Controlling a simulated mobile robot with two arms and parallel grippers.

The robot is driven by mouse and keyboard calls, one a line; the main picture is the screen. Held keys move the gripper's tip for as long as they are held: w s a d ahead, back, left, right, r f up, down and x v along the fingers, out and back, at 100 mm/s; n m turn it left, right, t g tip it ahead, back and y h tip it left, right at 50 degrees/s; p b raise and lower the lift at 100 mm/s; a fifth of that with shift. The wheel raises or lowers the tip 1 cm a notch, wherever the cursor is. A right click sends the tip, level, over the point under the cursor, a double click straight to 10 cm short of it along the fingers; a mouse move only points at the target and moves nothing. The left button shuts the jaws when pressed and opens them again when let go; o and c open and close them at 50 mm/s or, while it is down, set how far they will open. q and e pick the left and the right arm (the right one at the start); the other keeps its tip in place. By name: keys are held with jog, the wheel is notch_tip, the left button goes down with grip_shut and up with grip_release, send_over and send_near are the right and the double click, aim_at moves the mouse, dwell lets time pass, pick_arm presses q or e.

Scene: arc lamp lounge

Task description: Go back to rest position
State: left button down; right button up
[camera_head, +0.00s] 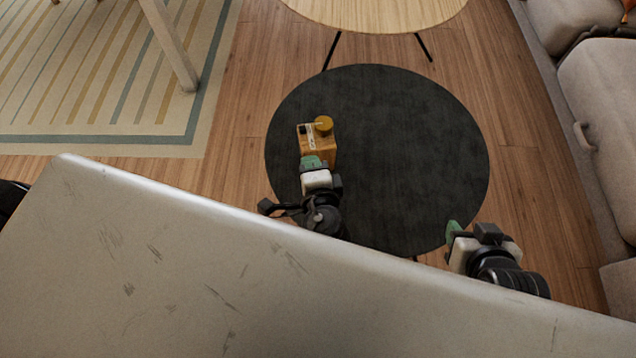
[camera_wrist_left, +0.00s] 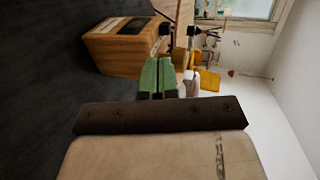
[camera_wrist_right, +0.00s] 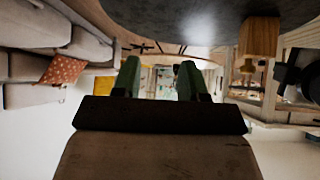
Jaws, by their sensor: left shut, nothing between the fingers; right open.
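My right gripper (camera_head: 453,232) is at the table's lower right edge. In the right wrist view its green fingers (camera_wrist_right: 158,80) are apart and empty.
A pale wooden round table (camera_head: 380,14) stands beyond the dark one. A grey sofa (camera_head: 600,100) runs along the right side. A striped rug (camera_head: 100,80) lies at upper left. Wooden floor (camera_head: 235,125) is clear between rug and dark table.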

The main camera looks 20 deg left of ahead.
pick_arm(q)
jog(key=v, duration=0.5)
jog(key=shift+s+d+p, duration=0.1)
jog(key=shift+p, duration=0.2)
pick_arm(e)
jog(key=s+g, duration=0.1)
jog(key=s+d+f+g, duration=0.1)
jog(key=shift+s+f+h, duration=0.15)
jog(key=shift+s+h, duration=0.15)
jog(key=shift+s, duration=0.05)
